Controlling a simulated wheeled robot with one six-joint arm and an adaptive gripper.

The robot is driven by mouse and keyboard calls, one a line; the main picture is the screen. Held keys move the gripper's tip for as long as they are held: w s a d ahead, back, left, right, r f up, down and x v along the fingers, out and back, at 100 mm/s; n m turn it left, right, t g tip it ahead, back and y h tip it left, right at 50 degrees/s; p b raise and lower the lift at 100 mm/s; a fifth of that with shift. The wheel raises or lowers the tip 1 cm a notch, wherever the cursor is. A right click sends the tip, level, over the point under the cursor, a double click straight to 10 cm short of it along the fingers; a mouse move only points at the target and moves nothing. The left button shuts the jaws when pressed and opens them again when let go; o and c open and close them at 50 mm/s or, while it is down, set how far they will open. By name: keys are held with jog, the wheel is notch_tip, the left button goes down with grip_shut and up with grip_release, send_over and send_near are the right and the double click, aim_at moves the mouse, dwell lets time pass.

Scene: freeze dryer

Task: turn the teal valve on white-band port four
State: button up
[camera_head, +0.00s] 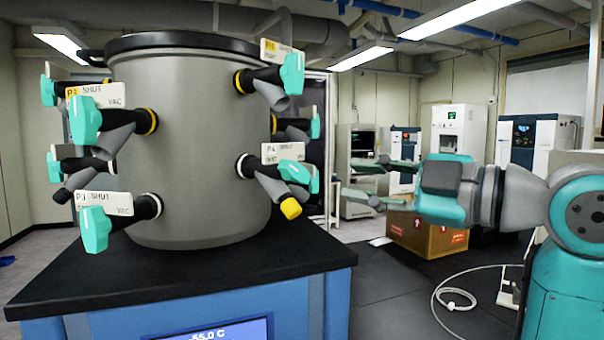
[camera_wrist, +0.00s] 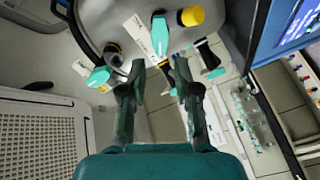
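White-band port four sticks out from the right side of the grey drum, with its white band (camera_head: 243,166) at the wall and a P4 label plate (camera_head: 283,153) above. Its teal valve (camera_head: 293,172) lies tilted below the plate, and a yellow cap (camera_head: 290,208) ends its grey stub. In the wrist view a teal valve (camera_wrist: 160,36) beside a white plate and yellow cap, apparently port four's, lies just beyond the fingertips. My gripper (camera_head: 352,179) is open and empty, to the right of the port and pointing at it. Its two fingers are apart in the wrist view (camera_wrist: 159,66).
Other teal-valved ports surround the drum (camera_head: 195,190), including P3 (camera_head: 95,228) with a white band and an upper right port (camera_head: 291,73) with a yellow band. The drum stands on a black-topped blue base (camera_head: 180,280). A cardboard box (camera_head: 428,236) stands behind my gripper.

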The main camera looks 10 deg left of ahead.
aim_at(300, 173)
jog(key=x, duration=1)
jog(key=shift+w+a, duration=0.15)
jog(key=shift+a, duration=0.25)
grip_shut()
